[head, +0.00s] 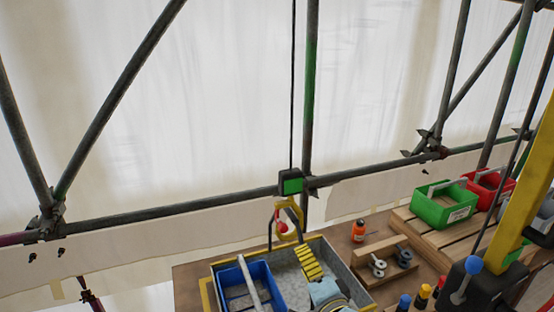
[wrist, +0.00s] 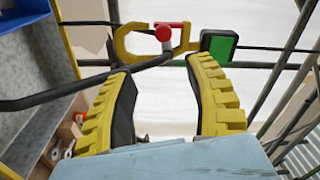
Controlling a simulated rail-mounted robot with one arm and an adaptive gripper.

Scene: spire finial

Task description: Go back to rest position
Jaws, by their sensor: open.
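My gripper (head: 309,264) is low in the middle of the head view, over a grey tray (head: 362,285). In the wrist view its two yellow ribbed fingers with dark inner pads stand apart, so the gripper (wrist: 160,68) is open, with nothing between the fingers. Beyond the fingertips is a yellow hook (wrist: 128,40) with a red part (wrist: 164,32), beside a black box with a green face (wrist: 219,46). In the head view the hook (head: 299,212) is below the box (head: 291,184), which hangs on a dark cable.
A blue bin (head: 233,293) stands in the tray. Scaffold tubes (head: 185,209) cross behind, before pale sheeting.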

